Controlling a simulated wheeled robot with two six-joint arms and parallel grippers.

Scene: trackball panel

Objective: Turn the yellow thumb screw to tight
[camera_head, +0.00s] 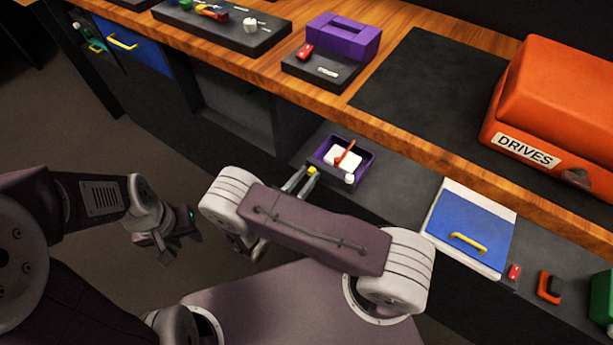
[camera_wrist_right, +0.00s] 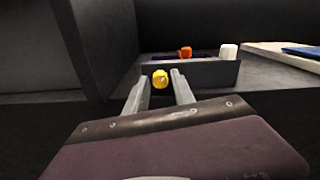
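The yellow thumb screw (camera_head: 312,170) is on the front face of the dark trackball panel (camera_wrist_right: 205,75). In the right wrist view the screw (camera_wrist_right: 160,79) shows between the two grey fingertips of my right gripper (camera_wrist_right: 161,82). A narrow gap shows on each side of it, so the fingers are open. I cannot tell how far they reach around it. In the head view the right gripper (camera_head: 300,182) is at the screw, partly hidden by my right arm. My left gripper (camera_head: 178,238) hangs at the left, away from the panel, and its finger opening is unclear.
The purple tray (camera_head: 369,163) holds a white block and an orange lever (camera_head: 345,153), with a white knob (camera_head: 349,179) nearby. The wooden counter (camera_head: 420,146) overhangs behind. A blue panel with a yellow handle (camera_head: 468,243) is to the right. A dark wall (camera_wrist_right: 88,45) stands left of the right gripper.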

